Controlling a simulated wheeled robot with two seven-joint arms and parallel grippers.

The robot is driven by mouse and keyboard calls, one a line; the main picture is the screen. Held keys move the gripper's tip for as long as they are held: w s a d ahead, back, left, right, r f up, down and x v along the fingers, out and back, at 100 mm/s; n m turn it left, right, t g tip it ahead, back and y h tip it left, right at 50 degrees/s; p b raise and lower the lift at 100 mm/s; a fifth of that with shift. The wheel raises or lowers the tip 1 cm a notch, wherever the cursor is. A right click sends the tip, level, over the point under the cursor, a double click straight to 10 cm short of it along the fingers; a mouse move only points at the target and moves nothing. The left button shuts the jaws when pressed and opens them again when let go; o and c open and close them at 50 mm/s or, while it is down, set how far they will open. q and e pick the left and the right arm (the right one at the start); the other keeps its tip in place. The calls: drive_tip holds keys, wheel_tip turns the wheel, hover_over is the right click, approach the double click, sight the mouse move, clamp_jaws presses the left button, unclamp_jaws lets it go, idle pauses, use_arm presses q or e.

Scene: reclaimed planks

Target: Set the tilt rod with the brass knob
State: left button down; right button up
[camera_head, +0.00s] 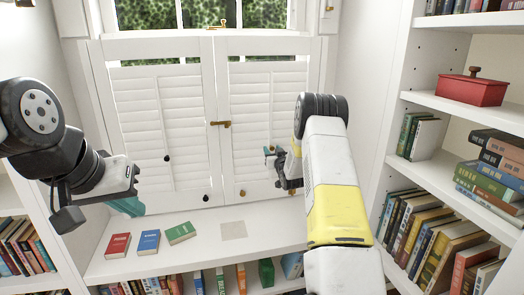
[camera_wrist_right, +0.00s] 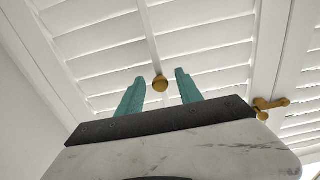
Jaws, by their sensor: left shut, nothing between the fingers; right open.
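White louvred shutters fill the window: a left panel (camera_head: 165,120) and a right panel (camera_head: 262,95), both closed. The right wrist view shows a round brass knob (camera_wrist_right: 160,84) on the tilt rod, between the fingertips of my open right gripper (camera_wrist_right: 158,88) and apart from both. In the head view my right gripper (camera_head: 273,166) is in front of the right panel and hides that knob. A dark knob (camera_head: 167,158) sits on the left panel's rod. My left gripper (camera_head: 128,206) is shut and empty, low at the left, above the sill.
A brass latch (camera_head: 220,123) sits where the panels meet. Small knobs, one dark (camera_head: 206,198) and one brass (camera_head: 242,193), sit near the panels' bottom edges. A red book (camera_head: 118,245), blue book (camera_head: 149,241) and green book (camera_head: 181,233) lie on the sill. Bookshelves flank both sides.

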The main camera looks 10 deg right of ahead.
drive_tip(key=s, duration=0.6)
drive_tip(key=shift+s, duration=0.3)
drive_tip(key=shift+d, duration=0.1)
drive_tip(key=s+a+r+g, duration=0.4)
drive_tip(key=s+r+g, duration=0.1)
drive_tip(key=s+r, duration=0.95)
drive_tip(key=s+a+r+g, duration=0.1)
drive_tip(key=s+a+g, duration=0.2)
drive_tip(key=s, duration=1.3)
drive_tip(key=s+a+g+y, duration=0.1)
drive_tip(key=s+a+g, duration=0.2)
drive_tip(key=s, duration=1.3)
drive_tip(key=shift+s+a+r+g+y, duration=0.3)
drive_tip(key=shift+s+a+r+g, duration=0.1)
drive_tip(key=shift+a, duration=0.3)
